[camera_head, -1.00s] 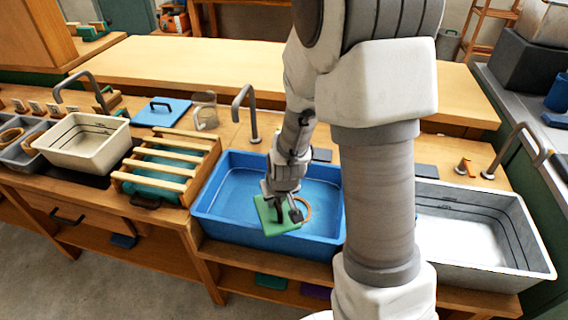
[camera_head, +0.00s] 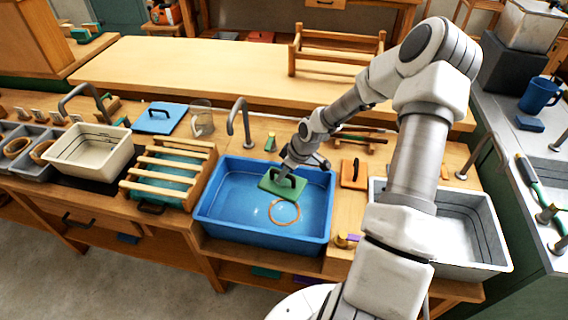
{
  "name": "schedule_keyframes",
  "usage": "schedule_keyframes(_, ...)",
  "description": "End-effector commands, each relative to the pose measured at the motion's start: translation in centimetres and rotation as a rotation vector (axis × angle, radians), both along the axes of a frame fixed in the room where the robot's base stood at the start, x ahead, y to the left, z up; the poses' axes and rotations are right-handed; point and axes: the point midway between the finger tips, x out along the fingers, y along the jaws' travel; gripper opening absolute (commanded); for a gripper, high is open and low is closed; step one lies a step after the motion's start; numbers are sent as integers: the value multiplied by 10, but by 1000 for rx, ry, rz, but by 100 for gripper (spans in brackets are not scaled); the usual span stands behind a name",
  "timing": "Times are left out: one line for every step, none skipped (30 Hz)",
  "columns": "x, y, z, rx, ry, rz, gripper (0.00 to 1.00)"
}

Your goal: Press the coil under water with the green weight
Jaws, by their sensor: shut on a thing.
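The green weight (camera_head: 270,187) is a flat green plate with a dark handle. My gripper (camera_head: 288,180) is shut on it and holds it over the blue basin (camera_head: 206,217), toward its back right. The coil (camera_head: 284,222) is a thin orange-brown ring in the blue basin, in front of the weight and a little to its right. Most of the ring shows clear of the weight. I cannot tell whether the coil floats or lies under the water, nor how high the weight is above it.
A slatted wooden rack (camera_head: 168,172) stands left of the blue basin, with a cream basin (camera_head: 90,150) beyond it. A grey metal basin (camera_head: 465,235) is at the right. A curved faucet (camera_head: 240,120) rises behind the blue basin. A blue lidded board (camera_head: 160,117) lies at the back left.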

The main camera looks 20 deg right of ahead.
Motion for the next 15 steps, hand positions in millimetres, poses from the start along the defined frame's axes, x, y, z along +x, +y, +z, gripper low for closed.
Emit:
schedule_keyframes(2, -4, 4, 1, -2, 5, 0)
schedule_keyframes(3, -5, 4, 0, -2, 8, 0)
schedule_keyframes(3, -5, 3, 1, -2, 12, 0)
schedule_keyframes(4, -6, 2, 1, -1, 13, 0)
schedule_keyframes(3, -6, 1, 1, 0, 14, 0)
schedule_keyframes(3, -6, -1, 0, 0, 15, 0)
schedule_keyframes(3, -5, -2, 0, 0, 15, 0)
schedule_keyframes(3, -5, -4, 0, 0, 14, 0)
schedule_keyframes(3, -5, -7, 0, 0, 14, 0)
schedule_keyframes(3, -5, -9, 0, 0, 14, 0)
schedule_keyframes(3, -5, -12, 0, 0, 14, 0)
schedule_keyframes(3, -5, -15, 0, 0, 14, 0)
schedule_keyframes(3, -5, -18, 0, 0, 14, 0)
schedule_keyframes(3, -5, -21, 0, 0, 14, 0)
schedule_keyframes(3, -5, -26, 0, 0, 14, 0)
